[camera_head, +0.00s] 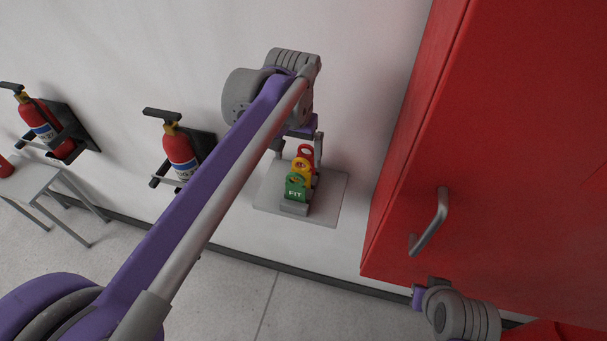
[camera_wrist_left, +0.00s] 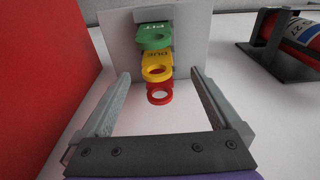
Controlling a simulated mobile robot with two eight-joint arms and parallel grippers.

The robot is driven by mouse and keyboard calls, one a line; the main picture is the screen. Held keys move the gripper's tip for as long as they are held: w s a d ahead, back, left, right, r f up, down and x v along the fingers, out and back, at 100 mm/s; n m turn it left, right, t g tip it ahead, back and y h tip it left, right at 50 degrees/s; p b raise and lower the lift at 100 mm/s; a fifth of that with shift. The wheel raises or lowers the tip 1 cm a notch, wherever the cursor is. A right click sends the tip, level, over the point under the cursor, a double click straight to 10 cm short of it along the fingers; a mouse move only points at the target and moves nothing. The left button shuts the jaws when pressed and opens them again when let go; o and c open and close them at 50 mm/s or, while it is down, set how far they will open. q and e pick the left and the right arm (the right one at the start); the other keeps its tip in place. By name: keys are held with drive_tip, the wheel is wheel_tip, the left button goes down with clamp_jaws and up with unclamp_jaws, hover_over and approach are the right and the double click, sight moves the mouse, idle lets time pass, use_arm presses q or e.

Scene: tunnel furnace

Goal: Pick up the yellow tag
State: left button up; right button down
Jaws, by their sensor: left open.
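The yellow tag (camera_head: 305,178), marked DUE in the left wrist view (camera_wrist_left: 156,58), stands in a row between a green tag (camera_head: 295,190) marked FIT and a red tag (camera_head: 316,160). Each tag has a ring-shaped end. They sit on a small grey holder on a wall plate. My left gripper (camera_head: 298,148) is open and empty. Its fingers point toward the row and stand apart on either side, with the red tag closest to the palm. The yellow tag is partly covered by its neighbours. Part of my right arm's end (camera_head: 438,290) shows low right; its fingers are unclear.
A large red cabinet (camera_head: 500,130) with a grey handle (camera_head: 431,222) stands right of the plate (camera_head: 330,190). Two fire extinguishers (camera_head: 181,152) (camera_head: 45,128) hang on wall brackets to the left. A small grey table (camera_head: 30,180) stands at far left. The floor below is clear.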

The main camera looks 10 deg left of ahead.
sight(301, 170)
use_arm(q)
drive_tip(key=f, duration=0.2)
drive_tip(key=shift+w+f, duration=0.35)
drive_tip(key=shift+w, duration=0.05)
drive_tip(key=f, duration=0.4)
drive_tip(key=shift+w+d+f, duration=0.15)
drive_tip(key=shift+d+f, duration=0.1)
drive_tip(key=shift+f, duration=0.15)
drive_tip(key=c, duration=1.4)
drive_tip(key=shift+r, duration=0.15)
wheel_tip(301, 170, up, 10)
drive_tip(key=shift+f, duration=0.1)
